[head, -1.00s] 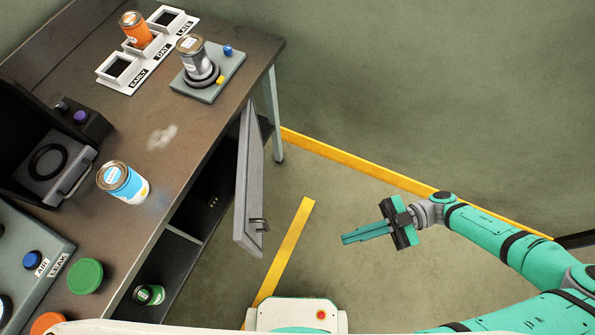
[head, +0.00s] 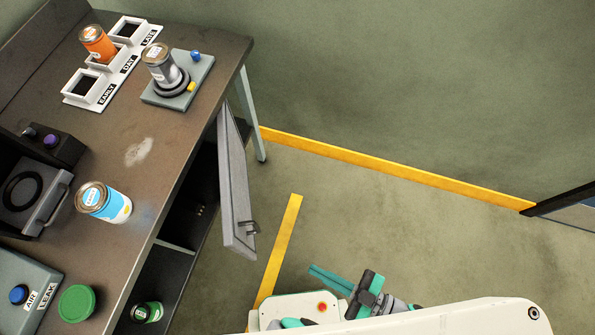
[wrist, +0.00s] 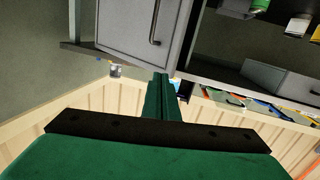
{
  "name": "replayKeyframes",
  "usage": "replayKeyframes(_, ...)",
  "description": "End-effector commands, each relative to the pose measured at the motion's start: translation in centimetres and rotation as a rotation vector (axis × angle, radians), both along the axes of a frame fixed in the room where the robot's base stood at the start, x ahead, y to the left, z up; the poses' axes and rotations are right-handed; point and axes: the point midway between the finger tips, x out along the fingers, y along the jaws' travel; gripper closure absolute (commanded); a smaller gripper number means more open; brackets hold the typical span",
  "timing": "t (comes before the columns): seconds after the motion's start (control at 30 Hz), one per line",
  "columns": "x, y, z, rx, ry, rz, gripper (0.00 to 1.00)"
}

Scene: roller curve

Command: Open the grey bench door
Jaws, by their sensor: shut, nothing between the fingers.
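The grey bench door (head: 236,185) stands swung out from the bench, showing mostly its edge and face in the head view. Its small handle (head: 248,227) is near the lower outer corner. In the wrist view a grey door panel (wrist: 128,28) with a dark bar handle (wrist: 155,22) shows at the top. My gripper (head: 328,279) is right of and below the door, apart from it. Its teal fingers are together and hold nothing; they also show in the wrist view (wrist: 161,95).
The bench top (head: 165,120) carries an orange can (head: 97,42), a grey can on a stand (head: 160,62) and a blue can (head: 105,203). A green can (head: 147,312) sits in the open lower space. Floor right of the door is clear up to the wall.

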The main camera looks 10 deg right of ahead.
Motion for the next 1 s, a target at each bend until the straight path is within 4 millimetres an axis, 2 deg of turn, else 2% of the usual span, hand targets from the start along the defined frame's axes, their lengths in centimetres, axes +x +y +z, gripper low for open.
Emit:
replayKeyframes(0.23,-0.1,3.5,0.4,-0.026,0.035,-0.335,1.0)
replayKeyframes(0.5,1.7,6.1,2.0,-0.046,0.106,-0.659,1.0)
replayKeyframes(0.73,3.8,6.9,3.9,-0.047,0.173,-0.868,1.0)
replayKeyframes(0.87,4.5,7.0,4.6,-0.045,0.199,-0.933,1.0)
replayKeyframes(1.0,4.8,6.9,6.3,-0.03,0.191,-0.966,1.0)
